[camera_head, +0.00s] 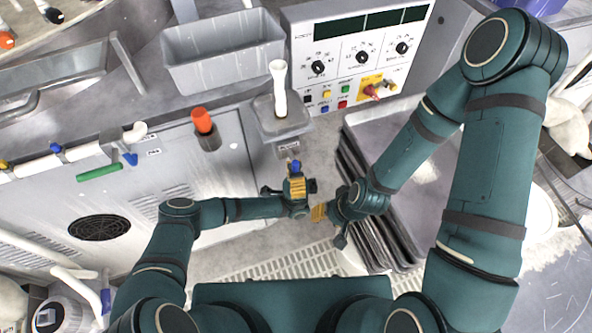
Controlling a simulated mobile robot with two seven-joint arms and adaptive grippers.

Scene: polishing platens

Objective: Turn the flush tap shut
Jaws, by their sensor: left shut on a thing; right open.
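The flush tap (296,165) shows as a small blue handle below a labelled plate at the front of the grey basin in the middle. My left gripper (296,181), with yellow fingers, reaches up to it from below and is shut on it. The fingers hide the lower part of the handle, so its exact angle is hard to tell. My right gripper (321,212) is open and empty, a little lower and to the right of the left one, apart from the tap.
A white pipe (279,88) stands in the small basin (262,112). A control panel (350,50) with knobs and buttons is behind. Stacked dark trays (358,190) lie close right of my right gripper. Blue (130,158) and green (100,171) handles are at left.

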